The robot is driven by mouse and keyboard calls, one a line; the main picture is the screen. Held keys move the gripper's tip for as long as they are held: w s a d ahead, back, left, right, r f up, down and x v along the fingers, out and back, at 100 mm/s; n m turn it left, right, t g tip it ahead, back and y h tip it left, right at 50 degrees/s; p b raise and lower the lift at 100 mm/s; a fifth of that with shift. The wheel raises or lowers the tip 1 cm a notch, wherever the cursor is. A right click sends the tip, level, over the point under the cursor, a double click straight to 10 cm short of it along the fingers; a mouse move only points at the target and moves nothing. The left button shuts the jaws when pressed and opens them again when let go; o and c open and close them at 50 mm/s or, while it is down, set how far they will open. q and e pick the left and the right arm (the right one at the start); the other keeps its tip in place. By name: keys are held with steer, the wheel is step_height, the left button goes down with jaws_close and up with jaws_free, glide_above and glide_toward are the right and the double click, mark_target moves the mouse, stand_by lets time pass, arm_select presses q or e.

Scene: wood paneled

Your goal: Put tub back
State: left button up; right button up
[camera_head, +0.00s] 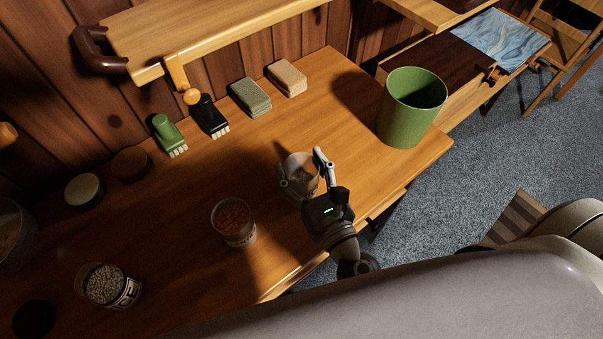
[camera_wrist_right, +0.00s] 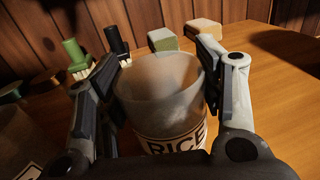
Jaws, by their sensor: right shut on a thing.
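A clear tub labelled RICE (camera_wrist_right: 172,110) stands upright between the fingers of my right gripper (camera_wrist_right: 155,85) in the right wrist view. The head view shows the same tub (camera_head: 300,170) on or just above the wooden counter, right of centre; I cannot tell whether its base touches. My right gripper (camera_head: 306,172) is shut around its sides. A tub with orange contents (camera_head: 234,218) stands to its left. Another labelled tub with pale grains (camera_head: 106,286) is at the lower left. My left gripper is not in view.
A green bin (camera_head: 411,108) stands at the counter's right end. Two brushes, green (camera_head: 168,134) and black (camera_head: 209,117), and two sponges (camera_head: 250,97) (camera_head: 287,78) line the back. A wooden shelf (camera_head: 200,35) overhangs them. The wooden counter (camera_head: 180,210) is clear between tubs and brushes.

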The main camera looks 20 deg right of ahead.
steer(key=shift+f, duration=0.1)
steer(key=o, duration=1)
steer(key=shift+f, duration=0.15)
steer(key=o, duration=0.5)
steer(key=shift+r, duration=0.35)
steer(key=s+b, duration=0.1)
steer(key=s, duration=0.2)
steer(key=s+d+b, duration=0.1)
steer(key=s+b, duration=0.1)
steer(key=s, duration=0.2)
steer(key=s+b, duration=0.2)
steer(key=s, duration=0.1)
steer(key=shift+s+d+f, duration=0.15)
steer(key=shift+s+f, duration=0.15)
steer(key=shift+s, duration=0.1)
steer(key=shift+s+d+r+b, duration=0.1)
steer(key=shift+s+r+b, duration=0.1)
steer(key=shift+s+b, duration=0.3)
